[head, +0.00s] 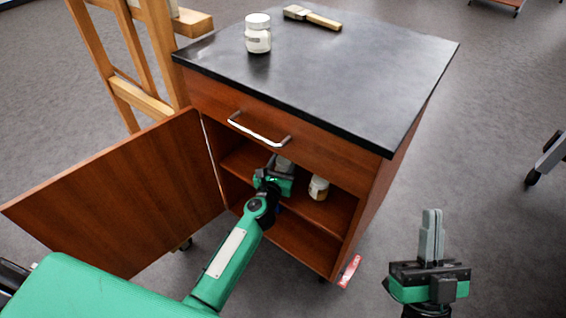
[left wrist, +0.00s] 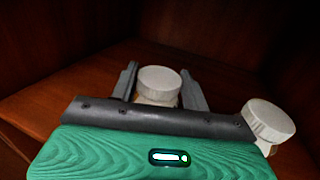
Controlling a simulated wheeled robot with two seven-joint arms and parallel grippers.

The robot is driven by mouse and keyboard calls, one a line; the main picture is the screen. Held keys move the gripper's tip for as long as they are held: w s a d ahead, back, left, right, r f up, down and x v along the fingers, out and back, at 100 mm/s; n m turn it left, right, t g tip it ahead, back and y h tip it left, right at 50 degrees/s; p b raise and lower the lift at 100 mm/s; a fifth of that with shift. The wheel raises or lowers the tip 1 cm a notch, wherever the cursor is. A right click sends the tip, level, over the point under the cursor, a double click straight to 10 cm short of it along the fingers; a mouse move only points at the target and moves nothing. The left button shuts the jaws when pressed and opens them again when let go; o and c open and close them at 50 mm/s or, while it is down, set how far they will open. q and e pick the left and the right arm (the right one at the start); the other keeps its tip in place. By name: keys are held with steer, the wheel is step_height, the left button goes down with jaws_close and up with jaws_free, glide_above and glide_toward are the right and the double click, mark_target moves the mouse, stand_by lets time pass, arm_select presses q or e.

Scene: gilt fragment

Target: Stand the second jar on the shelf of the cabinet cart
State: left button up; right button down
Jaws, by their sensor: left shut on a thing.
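The cabinet cart (head: 290,95) has its door open and a shelf (head: 315,212) inside. My left gripper (head: 279,172) reaches in over the shelf. It is shut on a white-lidded jar (head: 284,163), which shows between its fingers in the left wrist view (left wrist: 158,84). The gripper hides the jar's lower part, so I cannot tell if it touches the shelf. Another jar (head: 319,187) stands on the shelf to the right, outside the fingers; it also shows in the left wrist view (left wrist: 268,122). My right gripper (head: 432,225) is outside the cart, empty, its fingers together.
A third white jar (head: 258,36) and a brush (head: 312,17) are on the dark cart top (head: 330,70). The open door (head: 125,195) stands left of my left arm. A drawer with a metal handle (head: 258,130) is above the opening. A wooden easel (head: 130,60) stands behind left.

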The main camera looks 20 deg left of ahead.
arm_select(q)
steer(key=o, duration=1.2)
